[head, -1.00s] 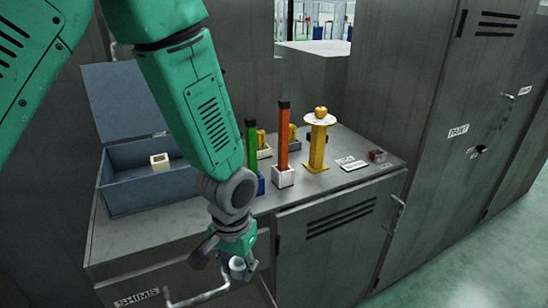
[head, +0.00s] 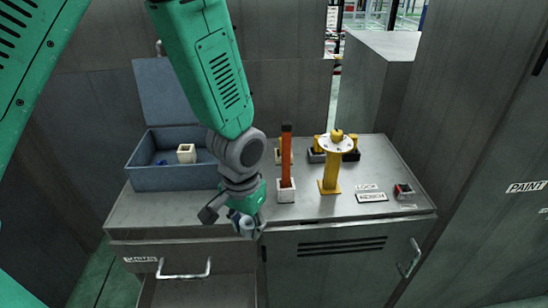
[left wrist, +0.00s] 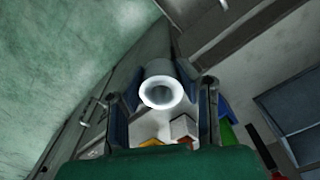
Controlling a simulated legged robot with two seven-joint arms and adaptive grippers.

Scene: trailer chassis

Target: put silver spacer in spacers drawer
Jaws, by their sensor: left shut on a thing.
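My left gripper (head: 240,218) is shut on the silver spacer (head: 248,226), a short pale tube. It holds the spacer near the cabinet's front edge, above and right of a drawer handle (head: 185,272). In the left wrist view the spacer (left wrist: 160,88) sits between the two fingers, its round open end facing the camera. The upper drawer front (head: 225,262) carries a label that read SHIMS a moment ago. A lighter panel (head: 195,292) shows below it; I cannot tell whether this is an open spacers drawer. My right gripper is not in view.
On the cabinet top (head: 310,208) stand a blue open-lidded box (head: 165,178) with a pale block (head: 186,153), an orange post (head: 287,160) in a white base and a yellow stand (head: 330,175). Small labels and a red-and-black item (head: 403,190) lie at right.

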